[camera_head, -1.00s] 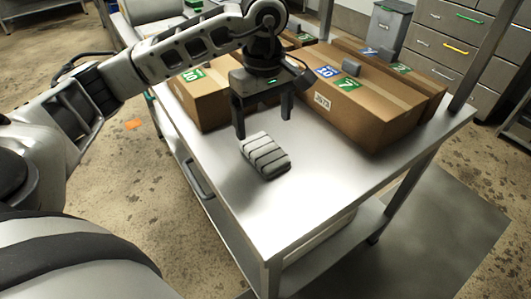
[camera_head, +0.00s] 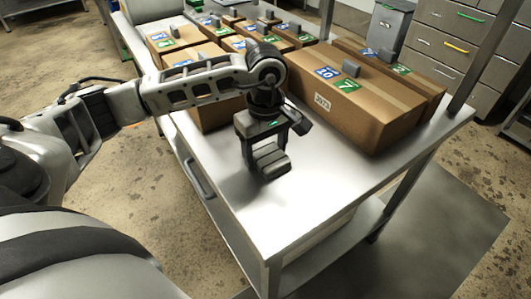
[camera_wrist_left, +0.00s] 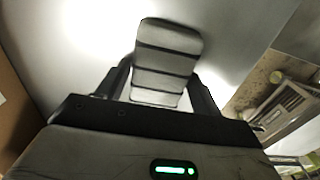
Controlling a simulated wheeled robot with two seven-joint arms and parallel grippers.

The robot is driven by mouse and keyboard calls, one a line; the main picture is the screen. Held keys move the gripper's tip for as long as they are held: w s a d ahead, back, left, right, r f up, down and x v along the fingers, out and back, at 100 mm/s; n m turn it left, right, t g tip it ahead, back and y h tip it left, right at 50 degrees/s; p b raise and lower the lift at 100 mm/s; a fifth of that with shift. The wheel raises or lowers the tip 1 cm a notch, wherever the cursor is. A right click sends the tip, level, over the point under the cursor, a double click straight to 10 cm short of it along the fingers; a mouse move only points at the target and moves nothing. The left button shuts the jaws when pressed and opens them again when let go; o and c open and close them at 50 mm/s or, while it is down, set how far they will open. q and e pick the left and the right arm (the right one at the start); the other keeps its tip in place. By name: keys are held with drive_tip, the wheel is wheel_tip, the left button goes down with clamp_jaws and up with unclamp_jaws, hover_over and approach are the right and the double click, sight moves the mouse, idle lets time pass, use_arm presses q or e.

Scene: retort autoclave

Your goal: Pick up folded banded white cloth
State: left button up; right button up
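The folded white cloth (camera_head: 271,161) with dark bands lies on the metal table (camera_head: 290,205), near its left side. My left gripper (camera_head: 263,158) has come down over it from above and hides part of it. In the left wrist view the cloth (camera_wrist_left: 166,65) lies between the two dark fingers of the left gripper (camera_wrist_left: 162,80), one on each side. Narrow gaps show beside the cloth, so the fingers look open around it. Whether a fingertip touches it is hard to tell. My right gripper is not in view.
Cardboard boxes with numbered labels, such as the large box (camera_head: 352,112), stand behind and to the right of the gripper. A table post (camera_head: 484,50) rises at the right. The table's front part is clear.

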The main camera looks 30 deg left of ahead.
use_arm(q)
drive_tip(key=c, duration=0.5)
drive_tip(key=shift+r, duration=0.55)
drive_tip(key=w+r+b, duration=0.2)
drive_tip(key=w+r, duration=1)
drive_tip(key=w, duration=0.2)
